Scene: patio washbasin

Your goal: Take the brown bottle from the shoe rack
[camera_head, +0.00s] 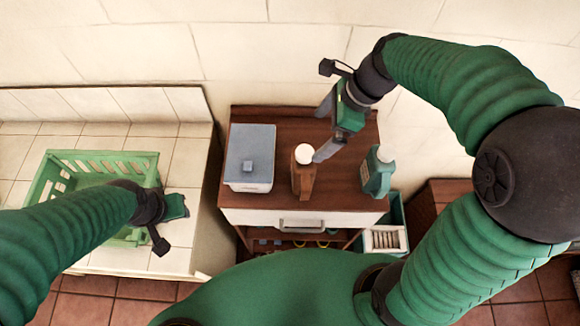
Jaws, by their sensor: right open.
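The brown bottle (303,180) with a white cap stands upright on the wooden top of the shoe rack (340,187), near its middle. My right gripper (318,136) is open above the rack top, just behind and to the right of the bottle. Its lower finger overlaps the bottle's right edge in the picture; I cannot tell whether they touch. Nothing is between the fingers. My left gripper (168,222) is over the tiled counter at the right edge of the green crate; its fingers are not clear enough to tell open from shut.
A grey-lidded box (250,155) stands left of the bottle and a teal bottle (378,175) right of it. The green crate (70,160) sits on the tiled counter (185,160). A tiled wall rises behind the rack. A bin (393,215) stands at the rack's right.

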